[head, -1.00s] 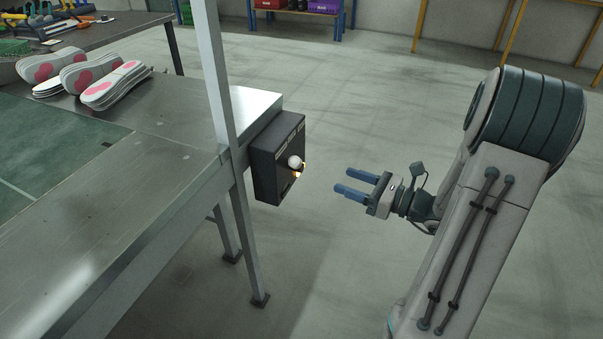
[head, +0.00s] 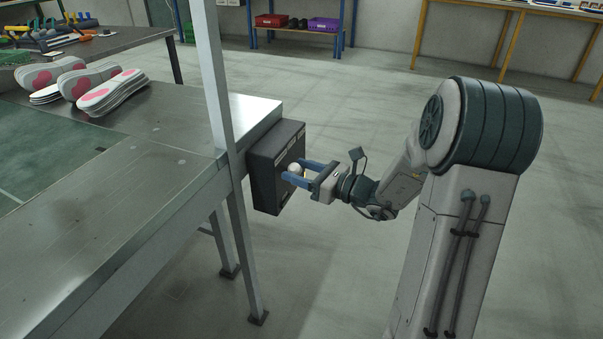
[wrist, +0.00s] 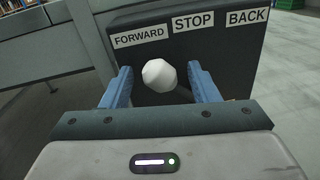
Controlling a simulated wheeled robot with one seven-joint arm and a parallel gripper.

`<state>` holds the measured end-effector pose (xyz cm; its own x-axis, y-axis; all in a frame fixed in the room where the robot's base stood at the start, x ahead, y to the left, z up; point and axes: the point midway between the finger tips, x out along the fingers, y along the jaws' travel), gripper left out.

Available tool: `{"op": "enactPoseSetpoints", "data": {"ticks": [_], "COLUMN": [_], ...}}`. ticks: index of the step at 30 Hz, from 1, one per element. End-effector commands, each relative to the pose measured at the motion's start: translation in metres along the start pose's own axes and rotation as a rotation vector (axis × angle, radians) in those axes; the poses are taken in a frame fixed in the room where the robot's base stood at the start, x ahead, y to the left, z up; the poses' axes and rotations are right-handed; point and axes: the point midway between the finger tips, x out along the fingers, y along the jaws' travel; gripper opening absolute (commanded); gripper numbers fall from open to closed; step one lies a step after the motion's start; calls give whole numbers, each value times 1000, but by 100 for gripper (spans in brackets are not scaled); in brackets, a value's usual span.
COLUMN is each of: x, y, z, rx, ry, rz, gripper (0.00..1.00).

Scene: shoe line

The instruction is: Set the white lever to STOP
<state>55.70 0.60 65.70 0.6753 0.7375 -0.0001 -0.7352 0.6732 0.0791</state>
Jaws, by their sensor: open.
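The white lever knob (wrist: 159,75) is on the dark control box (wrist: 235,68) at the table's end. In the wrist view it sits between the FORWARD label (wrist: 141,36) and the STOP label (wrist: 193,21), below them; the BACK label (wrist: 247,17) is at the right. The knob also shows in the head view (head: 294,168) on the box (head: 262,178). My gripper (wrist: 168,80) is open, with one blue finger on each side of the knob. Whether either finger touches it, I cannot tell.
The metal table (head: 140,165) and its upright post (head: 213,80) stand left of the box. Stacks of insoles (head: 112,92) lie on the table. The floor (head: 340,270) around the box's front and right is clear.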

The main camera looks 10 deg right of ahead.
Motion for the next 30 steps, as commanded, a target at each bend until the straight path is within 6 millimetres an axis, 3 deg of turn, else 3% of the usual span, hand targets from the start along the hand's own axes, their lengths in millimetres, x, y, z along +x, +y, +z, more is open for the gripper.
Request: {"op": "enactPoseSetpoints", "data": {"ticks": [5, 9, 11, 20, 30], "x": [0, 0, 0, -1, -2], "y": [0, 0, 0, -2, -12], "z": [0, 0, 0, 4, 17], "rx": [0, 0, 0, 24, 175], "ry": [0, 0, 0, 3, 19], "rz": [0, 0, 0, -4, -8], "gripper": [52, 13, 0, 0, 0]}}
